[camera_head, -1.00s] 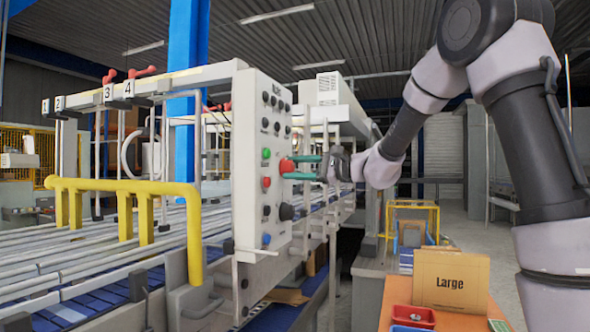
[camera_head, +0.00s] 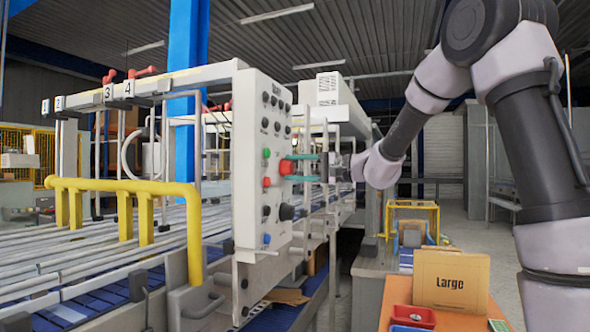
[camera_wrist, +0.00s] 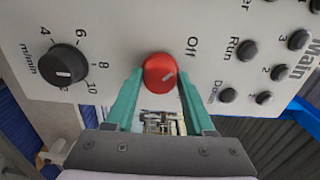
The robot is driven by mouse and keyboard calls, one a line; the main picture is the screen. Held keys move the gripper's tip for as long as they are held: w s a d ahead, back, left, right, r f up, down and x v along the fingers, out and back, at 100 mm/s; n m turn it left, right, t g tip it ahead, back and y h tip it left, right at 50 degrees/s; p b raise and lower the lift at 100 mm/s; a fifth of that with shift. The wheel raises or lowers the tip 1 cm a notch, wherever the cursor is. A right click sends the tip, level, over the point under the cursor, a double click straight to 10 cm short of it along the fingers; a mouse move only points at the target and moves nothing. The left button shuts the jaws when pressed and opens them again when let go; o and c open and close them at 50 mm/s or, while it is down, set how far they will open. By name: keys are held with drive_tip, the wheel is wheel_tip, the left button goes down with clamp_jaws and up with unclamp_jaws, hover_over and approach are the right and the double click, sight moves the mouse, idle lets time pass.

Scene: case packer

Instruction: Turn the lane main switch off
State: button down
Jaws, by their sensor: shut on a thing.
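The lane main switch is a red round knob (camera_wrist: 159,74) on a light grey control panel (camera_wrist: 120,30). In the head view the red knob (camera_head: 286,167) sits midway up the panel (camera_head: 245,150), below a green button (camera_head: 266,153). My gripper (camera_wrist: 160,80) has its green fingers on both sides of the knob, shut on it. It reaches the panel from the right in the head view (camera_head: 291,168).
A black speed dial (camera_wrist: 65,68) and several black buttons (camera_wrist: 247,50) surround the switch. A yellow rail (camera_head: 125,188) and conveyor rollers stand left. An orange table (camera_head: 470,320) with a "Large" box (camera_head: 450,280) is at lower right.

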idle(0.4)
drive_tip(key=shift+c, duration=1.3)
unclamp_jaws()
drive_tip(key=v, duration=1.1)
